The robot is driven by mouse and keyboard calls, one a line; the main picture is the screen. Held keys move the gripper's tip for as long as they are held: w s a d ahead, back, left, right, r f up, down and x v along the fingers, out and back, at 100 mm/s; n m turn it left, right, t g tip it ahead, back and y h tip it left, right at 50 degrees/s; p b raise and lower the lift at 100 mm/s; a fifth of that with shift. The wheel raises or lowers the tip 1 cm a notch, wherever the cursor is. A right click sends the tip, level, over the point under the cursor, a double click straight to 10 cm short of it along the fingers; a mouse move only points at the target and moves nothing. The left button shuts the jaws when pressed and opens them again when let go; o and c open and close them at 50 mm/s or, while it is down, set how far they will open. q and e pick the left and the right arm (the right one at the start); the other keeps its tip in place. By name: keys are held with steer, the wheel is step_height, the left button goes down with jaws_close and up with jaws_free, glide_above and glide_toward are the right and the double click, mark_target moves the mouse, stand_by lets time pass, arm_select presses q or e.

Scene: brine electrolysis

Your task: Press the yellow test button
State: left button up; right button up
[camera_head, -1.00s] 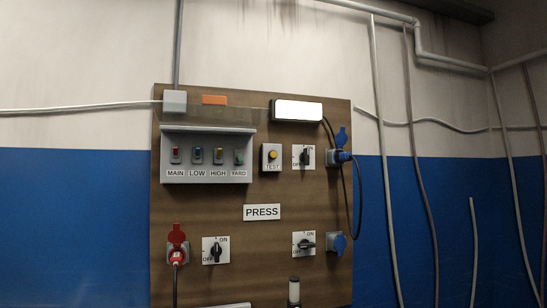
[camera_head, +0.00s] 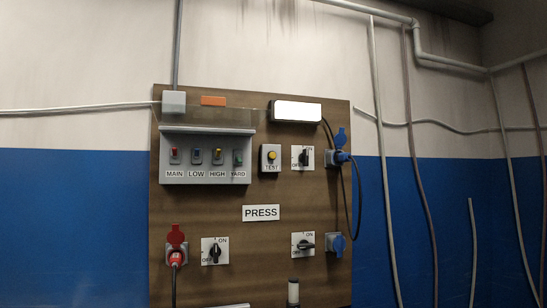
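The yellow test button (camera_head: 271,155) sits on a small grey box labelled TEST (camera_head: 271,167), in the upper middle of a brown wooden panel (camera_head: 200,283) on the wall. The lamp (camera_head: 297,111) above and to the right of it is lit white. Nothing covers the button. Neither of my grippers can be made out in the head view.
Left of the button, a grey box (camera_head: 208,137) holds several coloured switches. Rotary switches (camera_head: 303,156) and blue sockets (camera_head: 340,157) are on the right. A red plug (camera_head: 176,257) with a cable is at lower left. Pipes and cables run along the wall (camera_head: 90,220).

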jaws_close()
steer(key=shift+a, duration=0.15)
stand_by(0.9)
